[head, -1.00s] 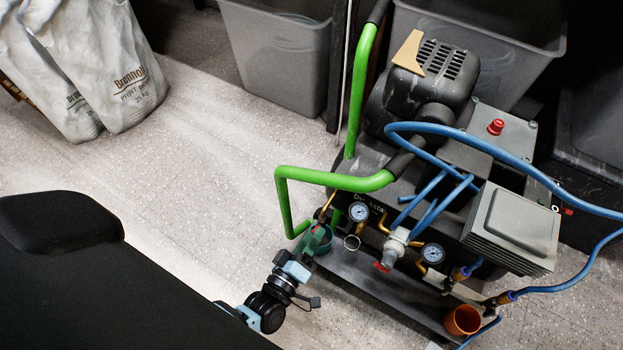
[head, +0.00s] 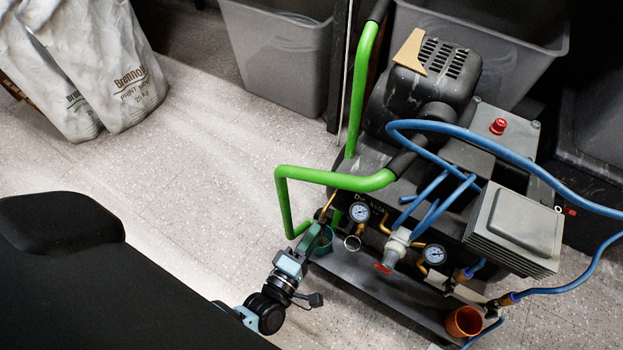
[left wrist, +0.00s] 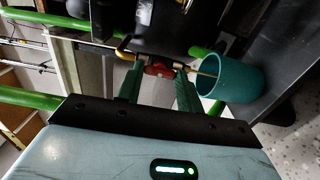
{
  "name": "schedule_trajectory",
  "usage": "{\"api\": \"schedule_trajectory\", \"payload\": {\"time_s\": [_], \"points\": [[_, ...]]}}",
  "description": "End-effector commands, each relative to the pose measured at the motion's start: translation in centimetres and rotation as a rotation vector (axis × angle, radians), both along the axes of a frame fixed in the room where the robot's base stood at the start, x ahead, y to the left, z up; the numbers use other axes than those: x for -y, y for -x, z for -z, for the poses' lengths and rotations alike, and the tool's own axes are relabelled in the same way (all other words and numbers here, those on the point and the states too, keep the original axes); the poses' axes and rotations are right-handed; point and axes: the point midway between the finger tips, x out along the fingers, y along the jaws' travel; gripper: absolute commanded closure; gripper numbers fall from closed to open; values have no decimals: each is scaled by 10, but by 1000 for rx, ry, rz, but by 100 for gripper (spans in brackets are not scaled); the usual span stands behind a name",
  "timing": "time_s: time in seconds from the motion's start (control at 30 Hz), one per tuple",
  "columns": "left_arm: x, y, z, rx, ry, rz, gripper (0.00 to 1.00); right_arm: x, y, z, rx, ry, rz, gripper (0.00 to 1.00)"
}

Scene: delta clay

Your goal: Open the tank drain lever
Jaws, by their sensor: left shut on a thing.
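The drain lever is a small red handle (left wrist: 158,70) at the low end of the black compressor tank (head: 352,205), beside a brass pipe. In the left wrist view it sits between the green fingers of my left gripper (left wrist: 159,80), which is shut on it. In the head view my left gripper (head: 311,241) reaches in from the lower left to the tank's near left corner and hides the lever. My right gripper is not in view.
A teal cup (left wrist: 230,80) stands right beside the fingers. Green frame tubes (head: 283,205) rise close to my gripper. Pressure gauges (head: 360,212), blue hoses (head: 560,186) and an orange cup (head: 463,321) lie to the right.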

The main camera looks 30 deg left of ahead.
Motion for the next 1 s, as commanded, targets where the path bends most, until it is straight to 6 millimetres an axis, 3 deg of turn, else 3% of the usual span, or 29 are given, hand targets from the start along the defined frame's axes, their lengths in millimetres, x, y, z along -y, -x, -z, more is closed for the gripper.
{"api": "schedule_trajectory", "payload": {"time_s": [0.37,0.4,0.53,0.83,1.0], "points": [[0,-1,-1,2,4,1,86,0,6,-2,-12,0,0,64],[0,-1,-1,2,3,1,58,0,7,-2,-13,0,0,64],[0,-1,-1,1,3,0,42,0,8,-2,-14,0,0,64],[0,1,0,0,2,0,42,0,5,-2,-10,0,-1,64],[-1,19,0,-3,2,0,42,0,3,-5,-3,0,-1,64]]}}
